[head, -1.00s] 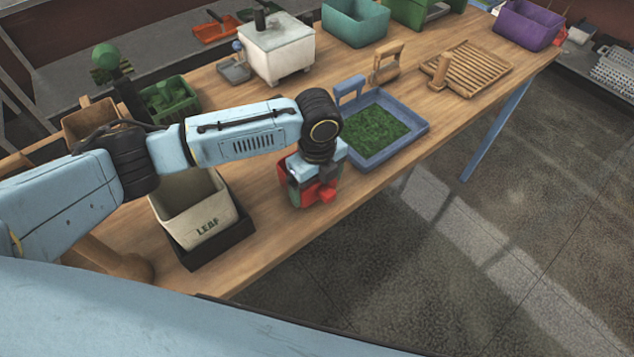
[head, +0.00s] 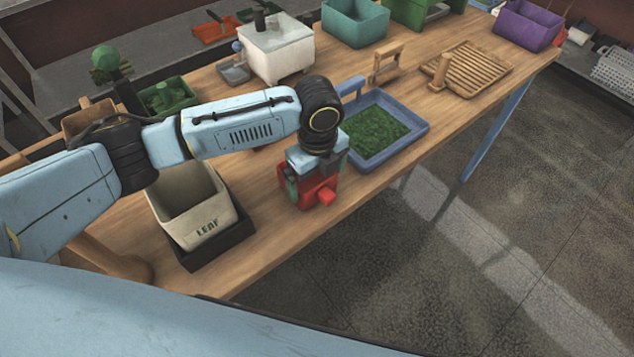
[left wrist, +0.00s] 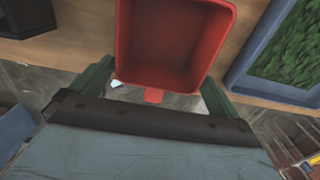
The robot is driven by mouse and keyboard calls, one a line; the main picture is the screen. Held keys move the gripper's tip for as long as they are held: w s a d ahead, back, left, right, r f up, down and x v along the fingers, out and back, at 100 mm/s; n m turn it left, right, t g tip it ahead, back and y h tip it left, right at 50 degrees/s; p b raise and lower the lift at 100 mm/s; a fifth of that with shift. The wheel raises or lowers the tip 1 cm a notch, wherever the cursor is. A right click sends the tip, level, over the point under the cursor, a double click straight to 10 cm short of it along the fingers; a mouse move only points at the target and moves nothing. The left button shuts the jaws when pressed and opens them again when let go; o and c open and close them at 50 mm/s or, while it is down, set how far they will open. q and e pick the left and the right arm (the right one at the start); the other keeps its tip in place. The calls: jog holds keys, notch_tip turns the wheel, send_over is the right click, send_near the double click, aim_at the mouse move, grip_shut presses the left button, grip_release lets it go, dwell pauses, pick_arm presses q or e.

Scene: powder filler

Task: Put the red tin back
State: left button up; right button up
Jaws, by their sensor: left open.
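The red tin (head: 318,190) is open-topped and empty, with a small red tab on one side. It appears to stand upright on the wooden table near its front edge. In the left wrist view the tin (left wrist: 210,50) is at top centre, its inside visible. My left gripper (left wrist: 155,92) is open there, its green fingers apart on either side of the tab. In the head view my left gripper (head: 308,175) is at the tin and hides part of it. I cannot tell whether the fingers touch it. My right gripper is not in view.
A beige bin marked LEAF (head: 205,225) stands in a black tray left of the tin. A blue tray of green leaf (head: 418,133) lies close on the right. A white box (head: 275,55) and a slatted wooden board (head: 480,65) are farther back. Bare tabletop lies around the tin.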

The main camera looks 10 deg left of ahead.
aim_at(317, 179)
pick_arm(q)
notch_tip(317, 179, up, 9)
jog(key=shift+f, duration=0.1)
jog(key=shift+s, duration=0.1)
dwell(0.6)
